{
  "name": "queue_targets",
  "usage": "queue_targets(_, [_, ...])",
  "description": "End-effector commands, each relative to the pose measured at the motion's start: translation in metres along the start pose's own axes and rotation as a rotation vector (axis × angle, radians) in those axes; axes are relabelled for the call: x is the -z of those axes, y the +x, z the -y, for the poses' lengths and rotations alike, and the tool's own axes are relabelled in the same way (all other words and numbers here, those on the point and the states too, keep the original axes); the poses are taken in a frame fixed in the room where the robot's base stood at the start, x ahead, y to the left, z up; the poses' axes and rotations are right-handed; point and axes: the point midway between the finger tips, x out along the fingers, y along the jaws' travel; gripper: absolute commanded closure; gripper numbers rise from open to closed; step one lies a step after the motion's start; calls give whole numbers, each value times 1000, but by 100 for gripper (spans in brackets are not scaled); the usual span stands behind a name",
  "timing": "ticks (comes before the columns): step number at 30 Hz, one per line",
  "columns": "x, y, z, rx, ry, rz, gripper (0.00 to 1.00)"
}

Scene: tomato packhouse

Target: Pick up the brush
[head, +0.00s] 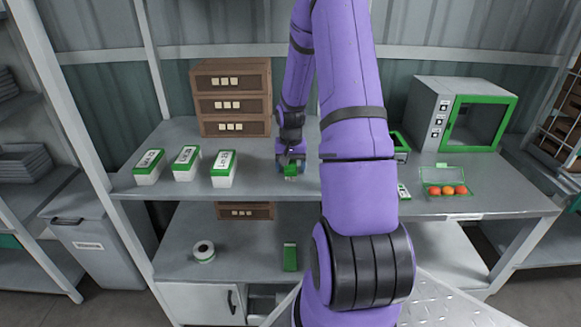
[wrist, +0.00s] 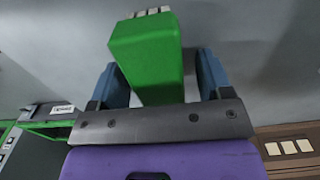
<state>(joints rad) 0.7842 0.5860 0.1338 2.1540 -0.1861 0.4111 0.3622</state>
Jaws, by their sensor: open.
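A green block with pale segments at its end, which looks like the brush (wrist: 146,45), stands out between the two blue fingers of my gripper (wrist: 158,66) in the wrist view. The fingers are open on either side of it, and a gap shows on the right side. In the head view my gripper (head: 291,163) points down over the upper worktop, with the green brush (head: 291,171) small at its fingertips. I cannot tell whether the brush touches the worktop.
Three white-and-green labelled boxes (head: 186,161) stand left on the worktop (head: 262,184). Brown drawers (head: 232,97) stand behind. Right are a green-doored cabinet (head: 463,114) and an open tomato punnet (head: 446,189). A tape roll (head: 204,251) and green box (head: 290,257) are on the lower shelf.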

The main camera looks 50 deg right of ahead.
Motion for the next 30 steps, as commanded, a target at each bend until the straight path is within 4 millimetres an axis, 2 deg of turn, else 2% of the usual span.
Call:
queue_targets(2, [0, 0, 0, 0, 0, 0, 28])
queue_targets(9, [0, 0, 0, 0, 0, 0, 80])
queue_targets(20, [0, -6, 0, 0, 1, -1, 82])
queue_targets(23, [1, -18, 0, 1, 2, -3, 82])
queue_targets(30, [1, -62, 0, 0, 0, -5, 82])
